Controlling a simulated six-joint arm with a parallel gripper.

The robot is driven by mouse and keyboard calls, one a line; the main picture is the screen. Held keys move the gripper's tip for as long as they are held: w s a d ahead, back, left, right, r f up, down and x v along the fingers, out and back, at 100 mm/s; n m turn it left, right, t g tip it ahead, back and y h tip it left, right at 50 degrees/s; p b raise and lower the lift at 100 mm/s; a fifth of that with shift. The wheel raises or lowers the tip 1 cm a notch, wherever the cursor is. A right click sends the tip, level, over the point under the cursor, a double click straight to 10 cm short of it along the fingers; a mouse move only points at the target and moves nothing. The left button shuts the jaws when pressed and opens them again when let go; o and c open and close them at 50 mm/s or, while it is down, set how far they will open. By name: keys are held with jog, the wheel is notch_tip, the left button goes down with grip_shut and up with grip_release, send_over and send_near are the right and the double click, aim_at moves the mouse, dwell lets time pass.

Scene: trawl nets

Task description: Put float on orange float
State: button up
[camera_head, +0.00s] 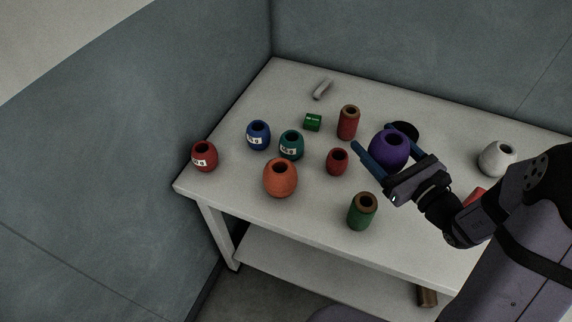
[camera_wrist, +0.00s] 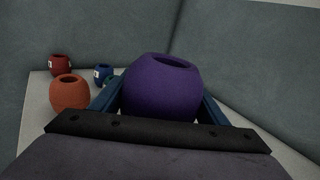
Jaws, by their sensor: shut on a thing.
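My gripper (camera_head: 384,153) is shut on a purple float (camera_head: 388,152), a rounded barrel with a hole in its top. It holds the float upright, and it looks raised over the right half of the table. The purple float fills the middle of the wrist view (camera_wrist: 161,90), between the two blue fingers. The orange float (camera_head: 280,180) stands upright near the table's front left, its hole facing up, with nothing on it. It also shows at the left in the wrist view (camera_wrist: 69,94). My gripper is to the right of the orange float and apart from it.
Near the orange float stand a teal float (camera_head: 291,145), a blue float (camera_head: 258,135), a small red float (camera_head: 337,161) and a labelled red float (camera_head: 205,156) by the left edge. A white float (camera_head: 496,159) is far right.

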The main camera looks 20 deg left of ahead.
jog(key=s+a+r+n+g+y, duration=0.1)
jog(key=s+a+r+n+g, duration=0.15)
jog(key=a, duration=0.55)
jog(key=s+a+r+n+g+y, duration=0.1)
jog(key=s+a+r+g+y, duration=0.15)
jog(key=a, duration=0.55)
jog(key=s+a+r+n+g, duration=0.2)
jog(key=s+a+g, duration=0.15)
jog(key=a, duration=0.45)
jog(key=shift+t, duration=0.35)
jog(key=shift+f, duration=4.85)
jog(key=shift+f, duration=0.2)
jog(key=o, duration=1.1)
jog(key=shift+d+r, duration=0.1)
jog(key=shift+r, duration=0.1)
